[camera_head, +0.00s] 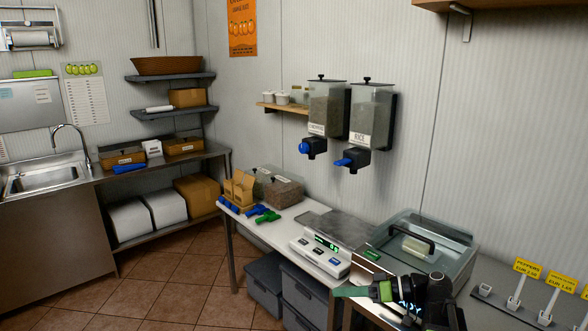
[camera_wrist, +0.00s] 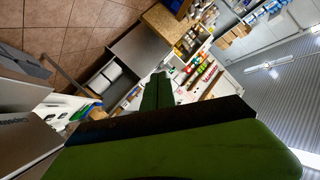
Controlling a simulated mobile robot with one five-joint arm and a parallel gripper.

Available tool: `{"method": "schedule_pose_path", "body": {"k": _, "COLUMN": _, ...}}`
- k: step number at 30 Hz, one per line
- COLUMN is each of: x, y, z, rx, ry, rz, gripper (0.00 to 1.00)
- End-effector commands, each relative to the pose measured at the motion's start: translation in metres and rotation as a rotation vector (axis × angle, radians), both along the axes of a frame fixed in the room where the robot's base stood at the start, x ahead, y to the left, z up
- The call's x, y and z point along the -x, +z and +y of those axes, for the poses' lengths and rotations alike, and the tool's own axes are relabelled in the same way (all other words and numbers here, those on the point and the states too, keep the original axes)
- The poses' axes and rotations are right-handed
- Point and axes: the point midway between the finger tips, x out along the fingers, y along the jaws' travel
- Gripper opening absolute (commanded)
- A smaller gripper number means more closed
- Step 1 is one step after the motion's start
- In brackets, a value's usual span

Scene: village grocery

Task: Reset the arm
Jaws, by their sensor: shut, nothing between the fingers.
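My gripper (camera_head: 352,292) is at the lower right in the head view, with green fingers pointing left. It is in front of the white counter's front edge, near the scale. In the wrist view my gripper (camera_wrist: 157,92) shows as green fingers close together and dark in the middle. It is shut with nothing between the fingers. My dark arm comes in from the lower right of the head view.
A white scale (camera_head: 320,257) stands on the counter beside my gripper. A glass-lidded case (camera_head: 440,245) is behind my arm. Yellow price signs (camera_head: 528,268) stand at the right. Grey bins (camera_head: 263,282) are under the counter. Open tiled floor (camera_head: 165,275) lies at the left.

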Motion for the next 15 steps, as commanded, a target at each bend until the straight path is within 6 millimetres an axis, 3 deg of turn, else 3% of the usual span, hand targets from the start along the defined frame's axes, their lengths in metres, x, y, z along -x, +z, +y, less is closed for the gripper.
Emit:
{"method": "schedule_pose_path", "body": {"k": 1, "x": 0.013, "y": -0.012, "z": 0.041, "rx": 0.105, "ry": 0.058, "rz": 0.085, "gripper": 0.00}}
{"method": "schedule_pose_path", "body": {"k": 3, "x": 0.034, "y": -0.046, "z": 0.079, "rx": 0.302, "ry": 0.097, "rz": 0.224, "gripper": 0.00}}
{"method": "schedule_pose_path", "body": {"k": 6, "x": 0.058, "y": -0.092, "z": 0.092, "rx": 0.591, "ry": 0.062, "rz": 0.388, "gripper": 0.00}}
{"method": "schedule_pose_path", "body": {"k": 8, "x": 0.066, "y": -0.113, "z": 0.079, "rx": 0.752, "ry": -0.012, "rz": 0.467, "gripper": 0.00}}
{"method": "schedule_pose_path", "body": {"k": 10, "x": 0.070, "y": -0.133, "z": 0.047, "rx": 0.912, "ry": -0.140, "rz": 0.548, "gripper": 0.00}}
{"method": "schedule_pose_path", "body": {"k": 12, "x": 0.070, "y": -0.144, "z": 0.009, "rx": 1.035, "ry": -0.291, "rz": 0.615, "gripper": 0.00}}
{"method": "schedule_pose_path", "body": {"k": 15, "x": 0.069, "y": -0.148, "z": -0.029, "rx": 1.142, "ry": -0.488, "rz": 0.687, "gripper": 0.00}}
